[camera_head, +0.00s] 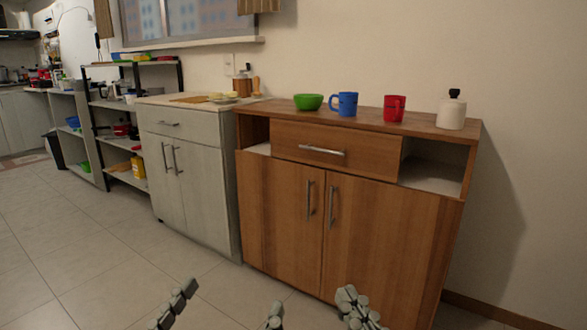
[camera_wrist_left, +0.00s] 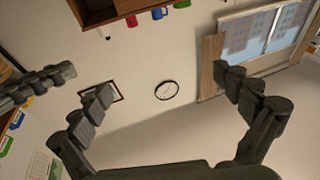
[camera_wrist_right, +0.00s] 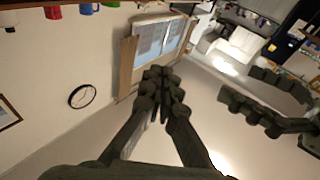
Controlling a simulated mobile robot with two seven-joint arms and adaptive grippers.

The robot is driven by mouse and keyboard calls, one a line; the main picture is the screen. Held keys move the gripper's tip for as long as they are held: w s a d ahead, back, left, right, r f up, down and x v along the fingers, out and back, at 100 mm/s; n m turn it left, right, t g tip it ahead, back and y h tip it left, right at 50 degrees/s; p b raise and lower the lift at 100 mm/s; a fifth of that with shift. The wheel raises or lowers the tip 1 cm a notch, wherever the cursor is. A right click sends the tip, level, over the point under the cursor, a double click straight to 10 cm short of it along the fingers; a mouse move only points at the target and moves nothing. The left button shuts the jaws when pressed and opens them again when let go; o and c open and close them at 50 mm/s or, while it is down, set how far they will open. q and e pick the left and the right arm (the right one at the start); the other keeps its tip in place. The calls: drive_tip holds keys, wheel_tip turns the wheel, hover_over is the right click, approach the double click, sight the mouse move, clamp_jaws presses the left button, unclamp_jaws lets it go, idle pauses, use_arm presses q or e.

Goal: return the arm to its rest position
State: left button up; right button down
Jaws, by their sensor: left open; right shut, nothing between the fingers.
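My left gripper (camera_head: 233,298) is at the bottom of the head view, over the floor in front of the cabinets. Its two fingers are spread wide and nothing is between them; the left wrist view (camera_wrist_left: 163,84) shows the same. My right gripper (camera_head: 351,300) is low in front of the brown cabinet's doors. Its fingers are together and empty, as the right wrist view (camera_wrist_right: 160,80) also shows. Both grippers are apart from the furniture. The arms behind the grippers are mostly out of the head view.
A grey cabinet (camera_head: 190,185) and shelves (camera_head: 115,105) stand to the left. The tiled floor (camera_head: 80,250) is clear.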

use_arm(q)
drive_tip(key=w+a+f+g+y+p, duration=0.1)
drive_tip(key=a+f+g+y+p, duration=0.15)
drive_tip(key=f, duration=0.65)
drive_tip(key=w+a+f+g+y+p, duration=0.1)
drive_tip(key=a+f+g+y+p, duration=0.2)
drive_tip(key=f, duration=0.5)
use_arm(e)
drive_tip(key=w+d+f+m+g+h, duration=0.1)
drive_tip(key=d+f+g+h, duration=0.2)
drive_tip(key=f, duration=0.5)
drive_tip(key=w+d+f+m+g+h, duration=0.1)
drive_tip(key=w+d+f+g+h, duration=0.15)
drive_tip(key=f, duration=0.55)
use_arm(q)
drive_tip(key=s+a+f+n+g+y+p, duration=0.2)
drive_tip(key=s+a+f+g+p, duration=0.3)
drive_tip(key=s+a+f+g, duration=0.6)
wheel_tip(320, 180, down, 5)
drive_tip(key=shift+s+a+r+y, duration=0.15)
drive_tip(key=shift+s+a+y, duration=0.2)
drive_tip(key=shift+s+a, duration=0.85)
use_arm(e)
drive_tip(key=s+d+f+m+g+h, duration=0.1)
drive_tip(key=s+d+f+g+h, duration=0.3)
drive_tip(key=s+d+f+g, duration=0.6)
drive_tip(key=s+d+f, duration=0.4)
drive_tip(key=f, duration=0.1)
drive_tip(key=shift+f, duration=0.3)
drive_tip(key=shift+s, duration=0.1)
